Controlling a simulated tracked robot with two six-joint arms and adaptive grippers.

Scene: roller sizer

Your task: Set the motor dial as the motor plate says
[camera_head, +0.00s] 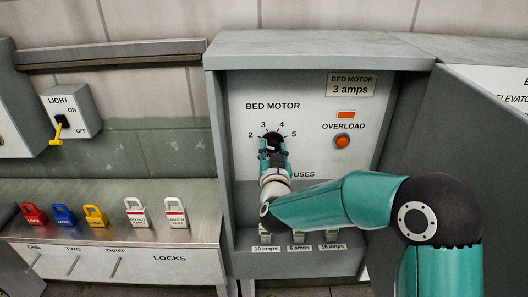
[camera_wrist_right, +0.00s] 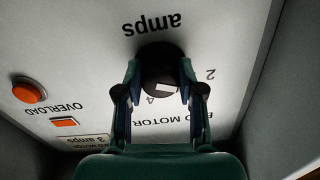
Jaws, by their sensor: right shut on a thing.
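The motor plate (camera_head: 351,85) at the top right of the panel reads "BED MOTOR 3 amps". The black round motor dial (camera_wrist_right: 160,66) sits under the "BED MOTOR" lettering, inside a scale of 2, 3, 4 and 5. My right gripper (camera_head: 272,148) is shut on the dial and covers most of it in the head view. In the right wrist view its fingers (camera_wrist_right: 160,84) grip both sides. A white mark shows on the dial's face between them, on the side toward the scale; I cannot tell which number it points at. My left gripper is not in view.
An orange overload button (camera_head: 342,141) and indicator (camera_head: 346,115) are right of the dial. Labelled fuses (camera_head: 299,238) sit below. The cabinet's open door (camera_head: 455,130) stands at right. Several padlocks (camera_head: 95,216) and a yellow light switch (camera_head: 58,130) are at left.

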